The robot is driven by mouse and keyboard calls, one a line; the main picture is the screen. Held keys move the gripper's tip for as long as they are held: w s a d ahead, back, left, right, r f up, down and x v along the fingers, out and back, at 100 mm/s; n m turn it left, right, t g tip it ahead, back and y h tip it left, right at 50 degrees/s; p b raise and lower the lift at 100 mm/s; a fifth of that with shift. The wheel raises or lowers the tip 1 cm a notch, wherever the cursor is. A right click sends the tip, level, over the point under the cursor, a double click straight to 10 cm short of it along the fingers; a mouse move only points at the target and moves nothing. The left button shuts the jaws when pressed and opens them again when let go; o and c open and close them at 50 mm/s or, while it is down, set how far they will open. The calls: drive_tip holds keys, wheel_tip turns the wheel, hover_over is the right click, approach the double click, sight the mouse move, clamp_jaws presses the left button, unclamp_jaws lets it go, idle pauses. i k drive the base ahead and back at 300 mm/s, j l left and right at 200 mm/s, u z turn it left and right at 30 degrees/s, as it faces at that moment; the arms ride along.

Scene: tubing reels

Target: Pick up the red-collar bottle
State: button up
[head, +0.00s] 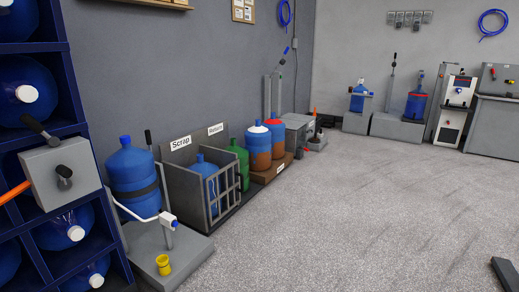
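A blue bottle (415,106) with a thin red band around its upper part stands upright on a grey stand at the far wall. Another bottle (274,145), blue above and brown below, has red at its top and stands on a low brown base by the left wall. Both are small in view, and I cannot tell for certain which has the red collar. My gripper is not in view.
A blue rack (83,190) of bottles and a strapped blue bottle (134,178) stand at left. The Scrap and Return bin (187,206) stands beside them. A white-topped bottle (258,150) adjoins the red-topped one. The grey floor (350,220) is open in the middle.

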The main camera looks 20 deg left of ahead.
sight(278, 128)
drive_tip(key=i+u, duration=0.1)
drive_tip(key=i, duration=1.4)
drive_tip(key=i+z, duration=0.1)
drive_tip(key=i, duration=0.7)
drive_tip(key=i+z, duration=0.1)
drive_tip(key=i, duration=0.75)
drive_tip(key=i+u, duration=0.15)
drive_tip(key=i, duration=0.4)
drive_tip(key=i+u, duration=0.15)
drive_tip(key=i, duration=0.4)
drive_tip(key=i+l+u, duration=0.15)
drive_tip(key=i, duration=0.4)
drive_tip(key=i+j+u, duration=0.1)
drive_tip(key=i+u, duration=0.2)
drive_tip(key=i, duration=0.2)
drive_tip(key=i+u, duration=0.35)
drive_tip(key=i, duration=0.15)
drive_tip(key=i+l+u, duration=0.1)
drive_tip(key=i+u, duration=0.2)
drive_tip(key=i, duration=0.2)
drive_tip(key=i+l+u, duration=0.6)
drive_tip(key=i, duration=0.2)
drive_tip(key=i+l+u, duration=0.25)
drive_tip(key=i, duration=0.2)
drive_tip(key=j, duration=0.1)
